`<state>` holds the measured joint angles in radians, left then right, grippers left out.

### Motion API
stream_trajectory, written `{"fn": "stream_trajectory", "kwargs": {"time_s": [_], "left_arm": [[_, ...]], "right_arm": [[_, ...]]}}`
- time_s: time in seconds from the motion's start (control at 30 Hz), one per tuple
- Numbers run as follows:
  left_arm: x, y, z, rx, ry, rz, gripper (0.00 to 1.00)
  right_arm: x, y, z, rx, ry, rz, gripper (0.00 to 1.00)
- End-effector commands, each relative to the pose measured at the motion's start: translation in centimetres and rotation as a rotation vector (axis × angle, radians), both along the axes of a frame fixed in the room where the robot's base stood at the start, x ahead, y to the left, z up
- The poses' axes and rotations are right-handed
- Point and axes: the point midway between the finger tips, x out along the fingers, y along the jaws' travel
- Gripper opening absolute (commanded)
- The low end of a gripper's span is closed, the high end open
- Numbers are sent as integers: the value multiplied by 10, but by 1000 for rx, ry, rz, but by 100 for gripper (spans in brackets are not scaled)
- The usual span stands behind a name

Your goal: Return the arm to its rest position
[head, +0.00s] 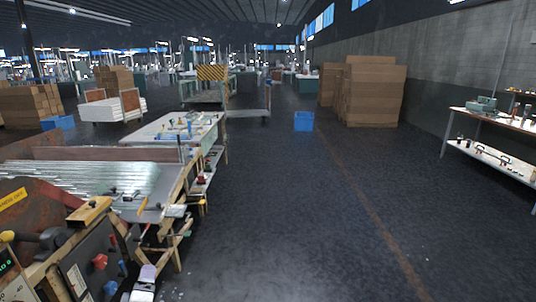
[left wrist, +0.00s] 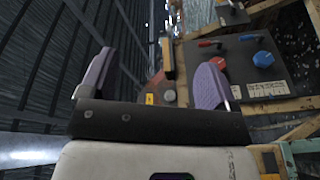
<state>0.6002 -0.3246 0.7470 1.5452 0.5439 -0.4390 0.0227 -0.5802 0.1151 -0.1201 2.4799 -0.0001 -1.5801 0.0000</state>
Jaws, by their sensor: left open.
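My left gripper (head: 146,275) shows at the bottom left of the head view, in front of the workbench, beside the dark control panel. In the left wrist view its two lilac fingers (left wrist: 155,80) stand wide apart with nothing between them. The arm behind it is mostly out of the picture. Long clear glass tubes (head: 90,177) lie side by side on the bench at the left, apart from the gripper. My right gripper is in neither view.
The control panel (left wrist: 240,75) carries a blue knob (left wrist: 263,59) and a red knob (left wrist: 219,63), close to the gripper. A blue crate (head: 304,121) and stacked cardboard boxes (head: 372,92) stand further back. A table (head: 494,122) is at the right. The middle floor is clear.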

Motion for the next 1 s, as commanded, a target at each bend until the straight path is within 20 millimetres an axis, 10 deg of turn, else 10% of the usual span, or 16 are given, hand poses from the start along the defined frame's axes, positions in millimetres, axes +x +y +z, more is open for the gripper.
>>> {"fn": "stream_trajectory", "kwargs": {"time_s": [0.13,0.33,0.77,1.0], "left_arm": [[-9,-32,47,204,120,-226,83],[-61,-68,59,477,397,-441,83],[-252,-137,0,967,879,-649,83],[-347,-167,-65,1039,1045,-882,83]], "right_arm": [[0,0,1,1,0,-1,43],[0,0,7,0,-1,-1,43],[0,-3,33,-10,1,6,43],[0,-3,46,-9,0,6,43]]}}
